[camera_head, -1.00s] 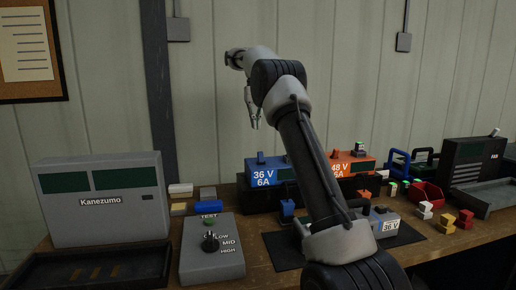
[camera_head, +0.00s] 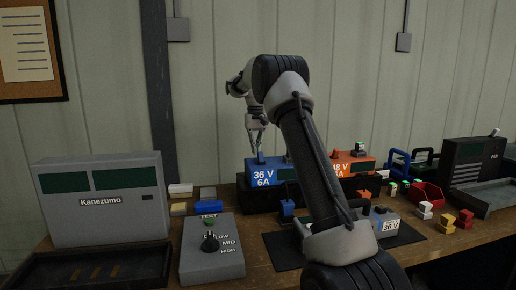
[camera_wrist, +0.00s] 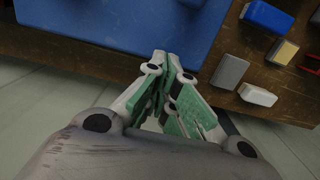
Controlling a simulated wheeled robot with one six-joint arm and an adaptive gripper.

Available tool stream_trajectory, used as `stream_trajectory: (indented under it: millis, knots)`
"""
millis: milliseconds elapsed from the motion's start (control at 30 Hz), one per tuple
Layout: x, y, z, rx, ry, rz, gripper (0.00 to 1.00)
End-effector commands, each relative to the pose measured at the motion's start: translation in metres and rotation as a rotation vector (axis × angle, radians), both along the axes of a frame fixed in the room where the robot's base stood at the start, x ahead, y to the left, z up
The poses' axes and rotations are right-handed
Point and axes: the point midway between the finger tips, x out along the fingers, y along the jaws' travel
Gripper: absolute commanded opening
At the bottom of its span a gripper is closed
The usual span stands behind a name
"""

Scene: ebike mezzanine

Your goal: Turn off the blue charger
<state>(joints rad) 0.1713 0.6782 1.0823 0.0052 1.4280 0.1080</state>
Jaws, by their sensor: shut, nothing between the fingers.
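The blue charger (camera_head: 266,177), marked 36 V 6A, stands at the back of the bench, left of the orange charger (camera_head: 346,163). A small blue switch lever (camera_head: 261,158) sticks up from its top. My gripper (camera_head: 259,150) is shut and empty, pointing down just above the charger's top, close to the lever. I cannot tell whether they touch. In the wrist view, the green-padded fingers (camera_wrist: 170,62) are together over the large blue top of the charger (camera_wrist: 110,25). The lever does not show clearly there.
The orange charger, with a green-topped piece on it, stands close on the right. A grey test box (camera_head: 212,255) with a knob and a Kanezumo unit (camera_head: 100,205) are on the left. A red bin (camera_head: 428,194) is at right. The wall is close behind.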

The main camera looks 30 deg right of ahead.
Motion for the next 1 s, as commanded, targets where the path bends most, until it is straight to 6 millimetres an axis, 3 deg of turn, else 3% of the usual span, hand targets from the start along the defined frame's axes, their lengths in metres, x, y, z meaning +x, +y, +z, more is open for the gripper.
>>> stream_trajectory:
  millis: [100, 300, 1000]
  knots:
    - [-0.018, 0.005, 0.009, 0.0, -0.001, 0.001, 0.0]
    - [-0.033, 0.01, 0.015, 0.0, 0.0, 0.0, 0.0]
    - [-0.038, 0.011, 0.019, -0.014, -0.048, 0.0, 0.0]
